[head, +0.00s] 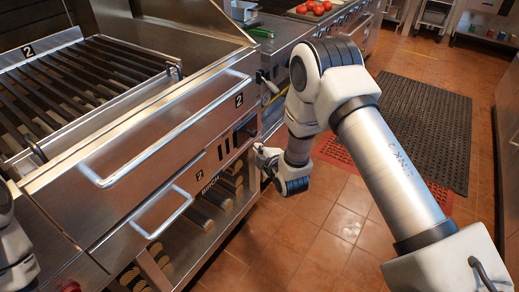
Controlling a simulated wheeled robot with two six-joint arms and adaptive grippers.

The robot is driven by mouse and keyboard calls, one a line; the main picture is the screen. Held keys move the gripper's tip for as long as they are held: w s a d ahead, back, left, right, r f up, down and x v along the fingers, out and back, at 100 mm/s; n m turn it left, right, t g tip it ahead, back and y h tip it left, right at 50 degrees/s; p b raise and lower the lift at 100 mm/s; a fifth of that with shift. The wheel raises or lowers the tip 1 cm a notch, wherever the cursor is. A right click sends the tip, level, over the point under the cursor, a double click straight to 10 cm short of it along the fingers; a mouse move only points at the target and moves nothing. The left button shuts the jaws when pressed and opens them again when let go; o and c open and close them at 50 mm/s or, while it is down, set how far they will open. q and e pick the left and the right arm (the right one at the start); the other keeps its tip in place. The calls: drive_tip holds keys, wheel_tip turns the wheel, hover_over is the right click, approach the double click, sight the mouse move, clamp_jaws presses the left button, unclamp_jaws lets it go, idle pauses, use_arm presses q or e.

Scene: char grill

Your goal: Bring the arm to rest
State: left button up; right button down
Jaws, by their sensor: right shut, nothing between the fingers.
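My right arm (385,150) comes in from the lower right, bends at a raised elbow and drops to the wrist in front of the grill. My right gripper (263,158) is small in view beside the lower right front corner of the char grill (150,140). It is shut and empty. I cannot tell whether it touches the grill front.
The grill has dark bars (75,75) and two protruding front handles (160,135). Tomatoes (314,7) lie on a board at the back counter, near a green vegetable (260,32). A dark floor mat (425,125) and a red mat (335,152) lie on open tiled floor.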

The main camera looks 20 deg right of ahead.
drive_tip(key=shift+w+d+f, duration=0.15)
drive_tip(key=shift+f, duration=0.05)
drive_tip(key=s+a+f+m+g+p, duration=0.1)
drive_tip(key=s+f+g+p, duration=0.15)
drive_tip(key=s+f, duration=0.4)
drive_tip(key=s+a+f+m+g+p, duration=0.1)
drive_tip(key=s+f+g+p, duration=0.15)
drive_tip(key=s, duration=0.65)
drive_tip(key=s+f+m+g, duration=0.2)
drive_tip(key=s+m+g, duration=0.7)
drive_tip(key=s, duration=1.5)
drive_tip(key=m, duration=0.3)
drive_tip(key=shift+s+a+f+m, duration=0.15)
drive_tip(key=shift+a+f+m, duration=0.15)
drive_tip(key=shift+a+f, duration=0.1)
